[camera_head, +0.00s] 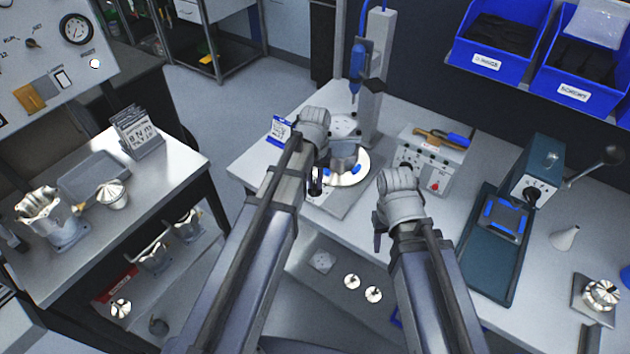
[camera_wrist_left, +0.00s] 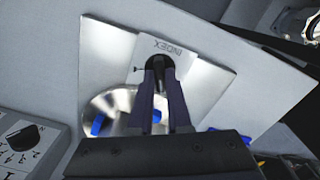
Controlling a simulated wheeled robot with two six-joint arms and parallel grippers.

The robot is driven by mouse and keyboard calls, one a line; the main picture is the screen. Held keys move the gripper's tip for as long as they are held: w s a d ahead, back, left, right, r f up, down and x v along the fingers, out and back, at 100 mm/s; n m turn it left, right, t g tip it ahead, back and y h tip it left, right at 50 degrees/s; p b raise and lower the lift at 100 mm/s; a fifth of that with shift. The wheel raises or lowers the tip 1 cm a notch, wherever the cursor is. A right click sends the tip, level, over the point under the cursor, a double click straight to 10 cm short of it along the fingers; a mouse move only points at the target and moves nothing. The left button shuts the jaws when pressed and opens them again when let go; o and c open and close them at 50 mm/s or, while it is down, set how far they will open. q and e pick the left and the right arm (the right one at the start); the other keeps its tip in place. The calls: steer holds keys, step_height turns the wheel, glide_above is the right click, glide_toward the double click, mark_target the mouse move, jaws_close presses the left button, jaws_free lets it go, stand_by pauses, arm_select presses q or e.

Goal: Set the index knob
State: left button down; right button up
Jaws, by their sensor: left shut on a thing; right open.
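The index knob (camera_wrist_left: 156,62) is a dark round knob on a pale plate lettered INDEX. In the left wrist view my left gripper (camera_wrist_left: 160,76) has its two dark fingers shut on it, hiding much of it. A small dark mark lies on the plate just left of the knob. In the head view my left gripper (camera_head: 316,185) is at the fixture plate (camera_head: 336,203), by the front left of the round metal disc (camera_head: 352,174); the knob cannot be made out there. My right gripper (camera_head: 378,243) is open, above the bench's front edge, right of the fixture.
The disc carries blue pieces (camera_wrist_left: 100,122) close beside my left fingers. A drill stand (camera_head: 372,85) rises behind the fixture. A control box (camera_head: 433,160) with knobs stands to the right, then a dark teal machine (camera_head: 505,225). Blue bins (camera_head: 497,38) hang above the back right.

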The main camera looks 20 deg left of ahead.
mark_target(315, 185)
arm_select(q)
steer(key=n, duration=0.4)
steer(key=shift+n, duration=2.2)
steer(key=c, duration=0.9)
jaws_free()
steer(key=shift+o, duration=0.2)
step_height(315, 185, up, 8)
steer(key=p, duration=0.8)
arm_select(e)
step_height(315, 185, up, 8)
